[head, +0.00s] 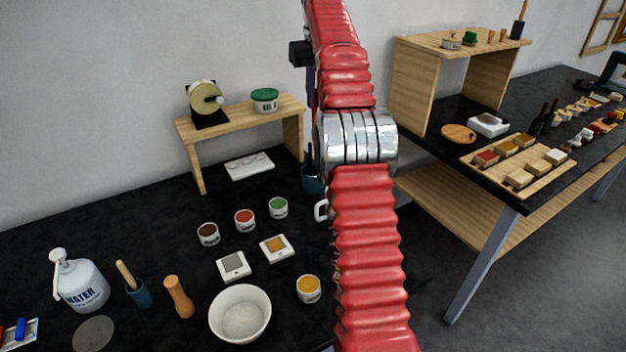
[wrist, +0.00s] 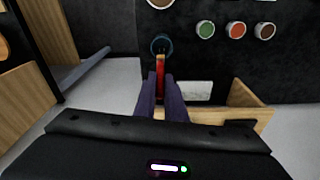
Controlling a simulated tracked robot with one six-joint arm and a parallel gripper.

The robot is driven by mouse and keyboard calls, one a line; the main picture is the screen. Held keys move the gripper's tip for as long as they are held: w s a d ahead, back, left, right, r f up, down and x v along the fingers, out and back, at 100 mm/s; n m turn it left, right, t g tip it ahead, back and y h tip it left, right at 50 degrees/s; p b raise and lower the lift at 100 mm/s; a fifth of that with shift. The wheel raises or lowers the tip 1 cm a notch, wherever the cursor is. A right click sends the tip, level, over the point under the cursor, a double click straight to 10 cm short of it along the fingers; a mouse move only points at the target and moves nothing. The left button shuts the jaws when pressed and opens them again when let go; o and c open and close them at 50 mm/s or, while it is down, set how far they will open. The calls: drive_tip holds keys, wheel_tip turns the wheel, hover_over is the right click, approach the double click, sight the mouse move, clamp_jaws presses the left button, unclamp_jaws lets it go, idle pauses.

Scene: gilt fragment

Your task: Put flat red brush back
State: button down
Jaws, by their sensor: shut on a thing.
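In the wrist view my gripper (wrist: 161,82) is shut on the red brush (wrist: 160,66), which sticks out beyond the fingertips. The brush points at a teal pot (wrist: 155,47), and its far end overlaps the pot's near rim in the picture. I cannot tell whether the brush tip is inside the pot or above it. In the head view the teal pot (head: 311,181) stands on the black table, partly hidden by my red arm, with something dark upright at its mouth. My gripper's purple fingers (head: 311,90) show above it, pointing down, partly hidden by the arm.
Paint pots, including a green one (head: 278,207), and a white bowl (head: 240,314) stand in front. A second table (head: 485,187) with a raised shelf is at right.

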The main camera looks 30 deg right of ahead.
wheel_tip(320, 180, down, 14)
idle(0.7)
drive_tip(key=shift+f, duration=1.9)
drive_tip(key=c, duration=1.8)
unclamp_jaws()
drive_tip(key=r, duration=0.4)
drive_tip(key=s+r, duration=0.1)
drive_tip(key=r, duration=0.7)
drive_tip(key=shift+s+a, duration=0.2)
drive_tip(key=shift+s, duration=0.05)
